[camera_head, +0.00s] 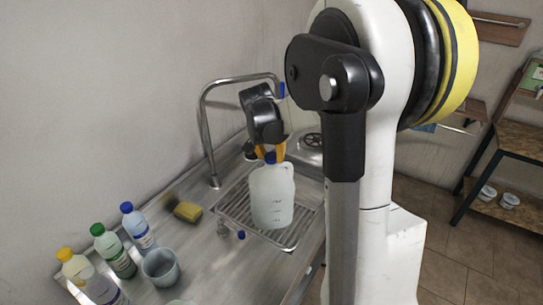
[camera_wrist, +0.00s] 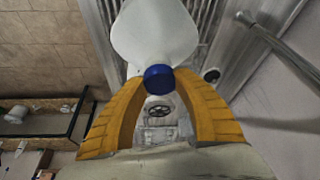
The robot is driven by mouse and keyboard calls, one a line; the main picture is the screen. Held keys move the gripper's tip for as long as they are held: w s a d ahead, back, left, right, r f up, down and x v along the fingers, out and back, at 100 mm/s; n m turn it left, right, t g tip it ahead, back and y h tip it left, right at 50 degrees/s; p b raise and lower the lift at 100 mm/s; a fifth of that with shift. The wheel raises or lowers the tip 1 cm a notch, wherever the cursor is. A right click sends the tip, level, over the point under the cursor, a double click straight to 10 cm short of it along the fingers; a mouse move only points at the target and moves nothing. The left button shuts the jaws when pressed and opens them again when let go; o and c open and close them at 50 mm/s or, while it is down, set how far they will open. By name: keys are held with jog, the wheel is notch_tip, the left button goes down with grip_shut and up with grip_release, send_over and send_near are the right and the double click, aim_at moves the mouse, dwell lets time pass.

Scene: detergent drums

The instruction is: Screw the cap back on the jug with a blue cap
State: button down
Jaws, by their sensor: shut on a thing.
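The jug (camera_head: 271,198) is a translucent white drum standing on the ribbed drainboard of the sink counter. Its blue cap (camera_head: 270,158) sits at the neck. My gripper (camera_head: 270,152), with yellow-orange fingers, is above the jug with its fingertips on both sides of the cap. In the wrist view the blue cap (camera_wrist: 159,78) lies between the two fingertips (camera_wrist: 160,80), and the white jug body (camera_wrist: 155,35) extends beyond it. The fingers are closed on the cap. The thread between cap and neck is hidden, so I cannot tell how tightly it is seated.
A curved metal faucet (camera_head: 206,130) rises close to the left of my gripper. A yellow sponge (camera_head: 188,212) lies on the counter. Bottles with blue (camera_head: 137,226), green (camera_head: 113,250) and yellow (camera_head: 74,268) caps and a grey cup (camera_head: 161,267) stand at the front left.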

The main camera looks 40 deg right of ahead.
jog(key=m, duration=0.2)
jog(key=m+g, duration=0.1)
jog(key=m, duration=0.1)
jog(key=shift+a+f+g, duration=0.1)
jog(key=shift+g, duration=0.2)
jog(key=m+g, duration=0.1)
jog(key=m, duration=0.3)
jog(key=shift+w+b, duration=0.2)
jog(key=shift+b, duration=0.15)
jog(key=shift+m+g, duration=0.6)
jog(key=shift+m, duration=0.5)
jog(key=c, duration=1.2)
grip_release()
jog(key=n, duration=0.1)
jog(key=n+t, duration=0.1)
jog(key=n, duration=0.1)
jog(key=n+t, duration=0.1)
jog(key=n, duration=0.1)
jog(key=shift+s, duration=0.25)
jog(key=shift+w+n+h, duration=0.15)
jog(key=shift+n+h, duration=0.15)
jog(key=shift+n, duration=0.1)
